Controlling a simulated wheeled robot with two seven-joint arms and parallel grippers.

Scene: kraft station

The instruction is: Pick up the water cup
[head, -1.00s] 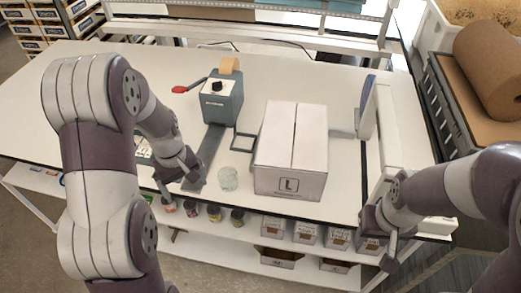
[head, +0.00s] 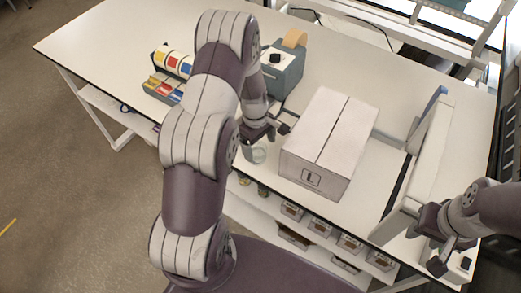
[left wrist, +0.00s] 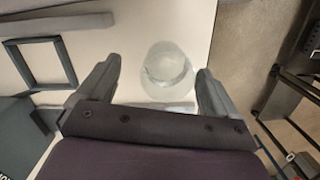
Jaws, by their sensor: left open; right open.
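The clear glass water cup (left wrist: 166,68) stands on the white table near its front edge. In the left wrist view it sits between and just beyond the two spread fingers of my left gripper (left wrist: 158,85), and I see no contact. In the head view the cup (head: 258,153) is just below my left gripper (head: 279,133), partly hidden by it and beside the white box. My left gripper is open and empty. My right gripper (head: 444,254) is open and empty at the table's right front corner, far from the cup.
A large white box (head: 329,142) marked L stands right of the cup. A grey tape dispenser (head: 284,68) is behind. Colourful small containers (head: 170,75) sit at the left. Jars and small boxes (head: 320,227) fill the shelf below. The table's far left is clear.

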